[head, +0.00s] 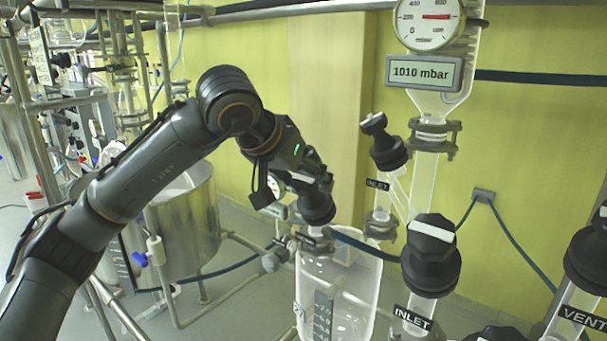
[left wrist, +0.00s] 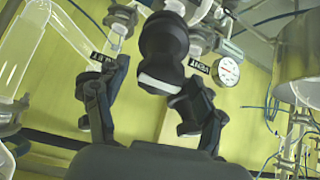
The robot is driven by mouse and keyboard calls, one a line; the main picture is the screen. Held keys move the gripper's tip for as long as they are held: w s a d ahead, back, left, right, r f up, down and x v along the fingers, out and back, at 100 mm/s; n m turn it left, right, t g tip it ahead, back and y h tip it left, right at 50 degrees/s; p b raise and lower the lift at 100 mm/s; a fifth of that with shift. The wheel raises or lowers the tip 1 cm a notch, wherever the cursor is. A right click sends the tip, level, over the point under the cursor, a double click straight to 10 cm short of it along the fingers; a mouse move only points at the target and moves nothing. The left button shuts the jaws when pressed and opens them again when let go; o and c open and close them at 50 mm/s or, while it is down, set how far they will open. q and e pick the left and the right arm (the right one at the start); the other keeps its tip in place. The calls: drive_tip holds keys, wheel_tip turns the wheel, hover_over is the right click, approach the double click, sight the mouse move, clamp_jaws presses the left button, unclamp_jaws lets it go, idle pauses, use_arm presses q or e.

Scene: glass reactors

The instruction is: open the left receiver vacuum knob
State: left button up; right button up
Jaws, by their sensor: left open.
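A black knob (head: 318,207) with a pale bar on its top sits above the clear receiver vessel (head: 365,285); its own label is too small to read. My left gripper (head: 290,190) is just above and beside this knob, with its fingers pointing down and partly hiding it. In the left wrist view, the black knob (left wrist: 163,55) with its white bar shows between the spread fingers of my left gripper (left wrist: 148,92). The gripper is open. I cannot tell whether a finger touches the knob. My right gripper is not in view.
A black INLET knob (head: 388,150) stands close to the right, with a larger INLET knob (head: 431,255) nearer and a VENT knob (head: 590,255) at the right edge. A gauge (head: 428,22) reading 1010 mbar hangs above. A steel vessel (head: 185,225) stands at left.

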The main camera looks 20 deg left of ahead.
use_arm(q)
drive_tip(key=shift+c, duration=1)
drive_tip(key=c, duration=1)
drive_tip(key=shift+o, duration=0.2)
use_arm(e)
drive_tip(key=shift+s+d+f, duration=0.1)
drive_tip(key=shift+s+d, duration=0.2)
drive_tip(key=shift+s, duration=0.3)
use_arm(q)
drive_tip(key=shift+n, duration=0.3)
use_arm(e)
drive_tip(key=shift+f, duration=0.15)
